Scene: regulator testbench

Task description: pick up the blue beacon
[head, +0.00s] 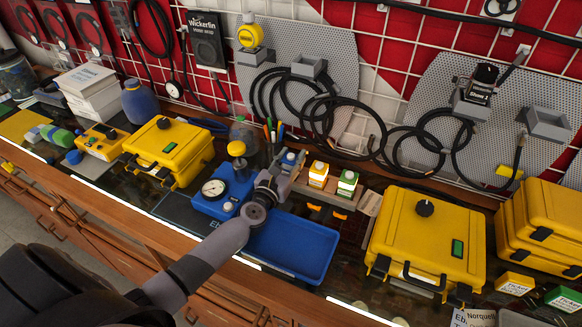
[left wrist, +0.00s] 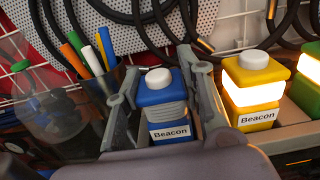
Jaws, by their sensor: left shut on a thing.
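The blue beacon (left wrist: 163,105) has a white cap and a label reading "Beacon"; it stands between the fingers of my left gripper (left wrist: 167,115) in the left wrist view. The gripper is shut on it. In the head view the blue beacon (head: 290,158) shows just beyond my left gripper (head: 283,168), at the left end of the row of beacons. I cannot tell whether it is lifted off its holder. My right gripper is not in view.
A lit yellow beacon (left wrist: 253,90) stands close to the right of the blue one, with a green beacon (head: 347,184) beyond. A pen cup (left wrist: 103,95) and clear bottle (left wrist: 42,105) are on the left.

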